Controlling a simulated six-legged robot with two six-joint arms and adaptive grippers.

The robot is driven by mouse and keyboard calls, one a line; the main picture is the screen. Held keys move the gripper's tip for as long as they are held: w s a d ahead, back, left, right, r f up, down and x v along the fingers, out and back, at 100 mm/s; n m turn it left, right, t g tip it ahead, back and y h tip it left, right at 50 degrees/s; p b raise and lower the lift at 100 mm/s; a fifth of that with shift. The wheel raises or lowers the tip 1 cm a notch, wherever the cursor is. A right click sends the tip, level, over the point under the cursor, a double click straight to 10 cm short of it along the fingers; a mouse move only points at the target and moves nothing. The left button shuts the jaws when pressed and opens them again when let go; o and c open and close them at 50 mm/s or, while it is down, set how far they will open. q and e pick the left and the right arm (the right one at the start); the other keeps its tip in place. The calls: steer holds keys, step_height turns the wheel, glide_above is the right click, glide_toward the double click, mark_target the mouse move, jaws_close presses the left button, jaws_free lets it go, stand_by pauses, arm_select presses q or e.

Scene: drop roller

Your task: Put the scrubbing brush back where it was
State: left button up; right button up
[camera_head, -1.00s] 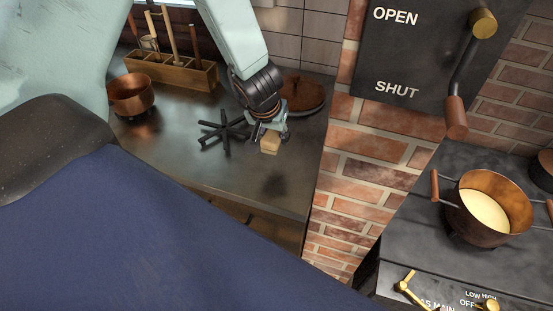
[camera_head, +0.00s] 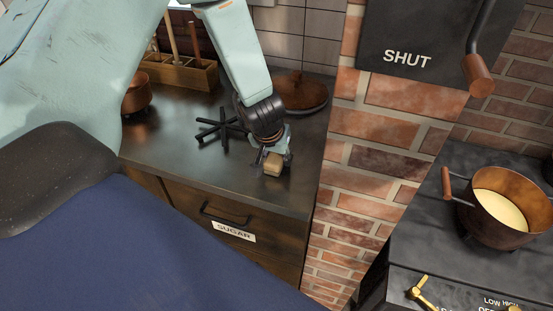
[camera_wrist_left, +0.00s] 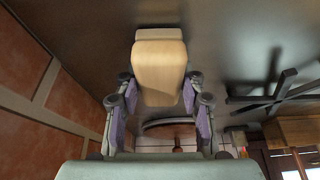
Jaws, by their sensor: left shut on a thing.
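The scrubbing brush (camera_head: 273,165) shows as a small pale wooden block near the front right of the dark counter. It also shows in the left wrist view (camera_wrist_left: 160,70), reaching out between the fingers. My left gripper (camera_head: 272,154) is shut on it, with one finger on each side. The brush's bristles cannot be made out. Whether it touches the counter or hangs just above it, I cannot tell. My right gripper is not in view.
A black star-shaped trivet (camera_head: 222,129) lies left of my left gripper. A round copper-brown lid (camera_head: 302,91) lies behind it. A wooden utensil rack (camera_head: 190,74) and copper pot (camera_head: 136,95) stand farther left. A brick pillar (camera_head: 375,150) rises at right.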

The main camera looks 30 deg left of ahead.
arm_select(q)
steer(key=shift+w+a, duration=0.1)
steer(key=shift+a, duration=0.1)
steer(key=shift+f, duration=0.15)
steer(key=o, duration=1.2)
steer(key=shift+d, duration=0.15)
